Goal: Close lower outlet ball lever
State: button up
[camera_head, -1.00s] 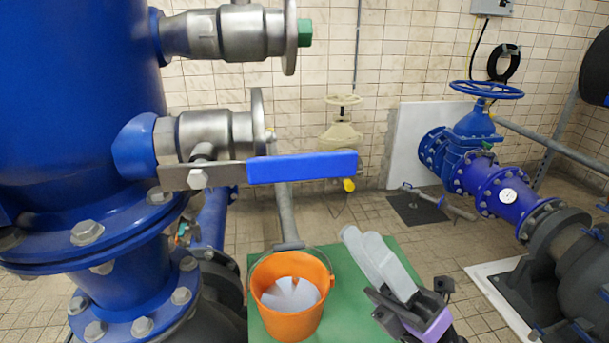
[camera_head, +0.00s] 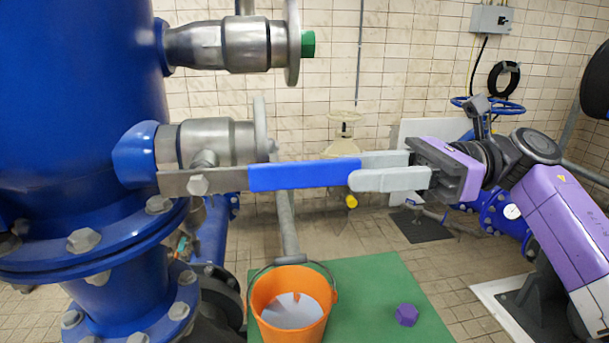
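The lower outlet ball lever (camera_head: 305,174) is a steel bar with a blue grip, lying about level and pointing right from the lower steel ball valve (camera_head: 220,142). My gripper (camera_head: 357,170) comes in from the right at the grip's free end. Its pale grey fingers are apart. The near finger overlaps the end of the grip in front, and the far finger's tip is at or behind the grip's end, partly hidden. A gap shows between the fingers, and I cannot tell whether either touches the grip.
An upper valve (camera_head: 235,45) with a green plug sits above. An orange bucket (camera_head: 275,322) and a purple knob-like piece (camera_head: 406,315) are on the green mat (camera_head: 370,280) below. A large blue tank (camera_head: 75,100) fills the left. A blue handwheel valve stands behind my arm.

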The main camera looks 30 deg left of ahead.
aim_at(305, 187)
jog(key=shift+p+x, duration=0.85)
jog(key=shift+x, duration=2.95)
jog(key=shift+c, duration=0.4)
grip_shut()
